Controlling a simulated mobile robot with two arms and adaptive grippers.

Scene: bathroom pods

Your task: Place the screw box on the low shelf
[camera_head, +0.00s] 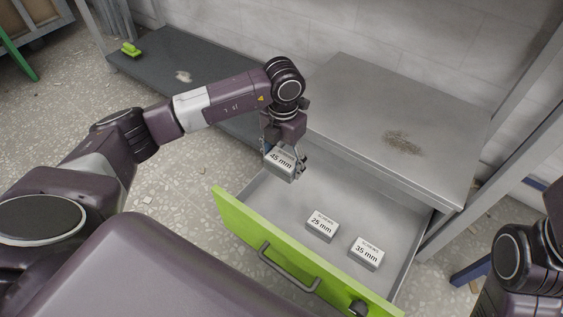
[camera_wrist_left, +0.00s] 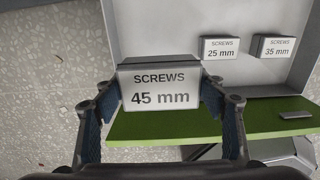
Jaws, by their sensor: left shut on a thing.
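The 45 mm screw box (camera_head: 280,163) is a small grey box with a white label reading "SCREWS 45 mm". My left gripper (camera_head: 284,165) is shut on it and holds it above the back left part of the open drawer. In the left wrist view the box (camera_wrist_left: 158,88) sits between the two fingers of the gripper (camera_wrist_left: 160,105). The low shelf (camera_head: 178,72) is a dark grey board near the floor at the back left, beyond my left arm. My right arm shows at the right edge, but its gripper is out of view.
The drawer (camera_head: 265,195) has a green front and holds a 25 mm box (camera_head: 322,226) and a 35 mm box (camera_head: 366,253). A grey cabinet top (camera_head: 350,90) stands behind it. A green object (camera_head: 130,49) lies on the shelf's far left end; most of the shelf looks clear.

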